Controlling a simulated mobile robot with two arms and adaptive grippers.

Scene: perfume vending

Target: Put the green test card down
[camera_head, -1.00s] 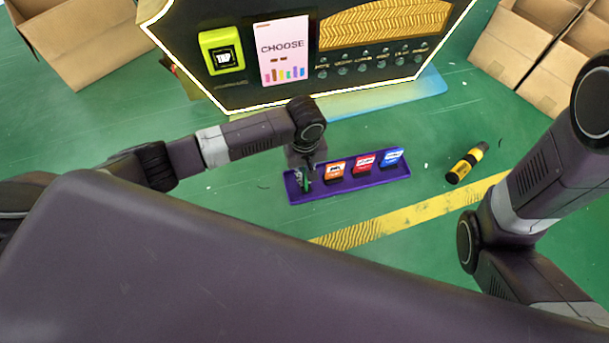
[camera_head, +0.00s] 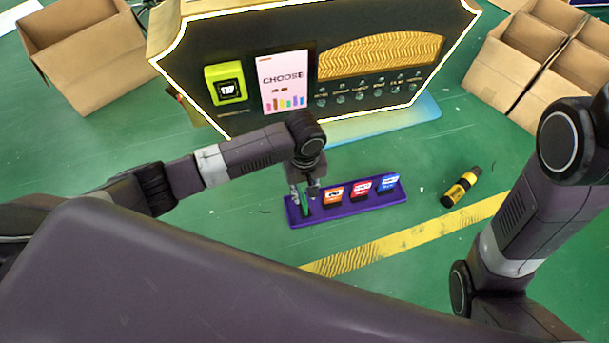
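The green test card (camera_head: 305,204) shows as a narrow green sliver at the left end of the purple tray (camera_head: 345,211). It looks upright there, but my gripper hides much of it. My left gripper (camera_head: 304,195) points down over that end of the tray. Its fingers stand apart, one on each side of the card, with the card low between them. Whether a finger touches it is too small to tell. My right arm shows at the right, but its gripper is out of view.
Orange (camera_head: 333,195), red (camera_head: 361,190) and blue (camera_head: 387,183) cards stand in the tray, right of my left gripper. A black-and-yellow bottle (camera_head: 461,187) lies on the green floor. The lit vending machine (camera_head: 240,110) stands behind. Cardboard boxes (camera_head: 90,62) stand left and right (camera_head: 505,62).

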